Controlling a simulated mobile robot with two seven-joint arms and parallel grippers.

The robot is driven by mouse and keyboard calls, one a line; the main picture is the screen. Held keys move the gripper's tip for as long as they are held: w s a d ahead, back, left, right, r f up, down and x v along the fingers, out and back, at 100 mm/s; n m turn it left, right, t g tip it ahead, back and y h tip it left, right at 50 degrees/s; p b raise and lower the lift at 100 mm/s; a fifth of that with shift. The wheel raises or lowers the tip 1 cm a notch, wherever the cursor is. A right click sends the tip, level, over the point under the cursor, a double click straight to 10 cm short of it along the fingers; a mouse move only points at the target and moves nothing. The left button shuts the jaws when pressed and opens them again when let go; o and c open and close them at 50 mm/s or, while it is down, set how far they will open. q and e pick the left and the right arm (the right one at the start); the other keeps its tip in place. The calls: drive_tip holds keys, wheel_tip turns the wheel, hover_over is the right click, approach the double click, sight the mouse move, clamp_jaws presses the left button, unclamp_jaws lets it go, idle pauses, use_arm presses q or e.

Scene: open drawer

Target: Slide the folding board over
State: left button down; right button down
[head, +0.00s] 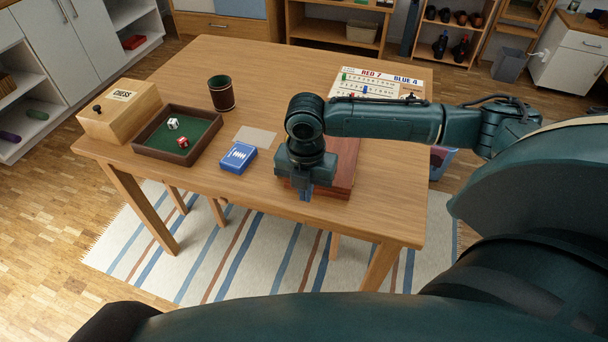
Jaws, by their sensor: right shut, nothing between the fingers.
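The folding board (346,172) is a closed reddish-brown wooden case lying flat near the front edge of the wooden table (390,216). My right gripper (306,195) points down at the board's near left part. It is shut with nothing between its fingers. My gripper and wrist hide much of the board, and I cannot tell whether the fingertips touch it. My left gripper is not in view.
Left of the board are a blue card box (238,158), a pale card (256,136), a dice tray (152,153) with two dice, a dark cup (221,94) and a chess box (112,122). The table's right front is clear.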

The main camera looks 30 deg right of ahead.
drive_tip(key=f, duration=0.3)
drive_tip(key=shift+w+d+f, duration=0.1)
drive_tip(key=shift+w+d, duration=0.9)
drive_tip(key=shift+d, duration=0.1)
drive_tip(key=shift+w+d, duration=0.35)
drive_tip(key=shift+w+d+r, duration=0.15)
drive_tip(key=shift+r, duration=0.05)
drive_tip(key=w+d+p, duration=0.1)
drive_tip(key=w+d, duration=0.3)
drive_tip(key=shift+d+p, duration=0.3)
drive_tip(key=shift+p, duration=0.05)
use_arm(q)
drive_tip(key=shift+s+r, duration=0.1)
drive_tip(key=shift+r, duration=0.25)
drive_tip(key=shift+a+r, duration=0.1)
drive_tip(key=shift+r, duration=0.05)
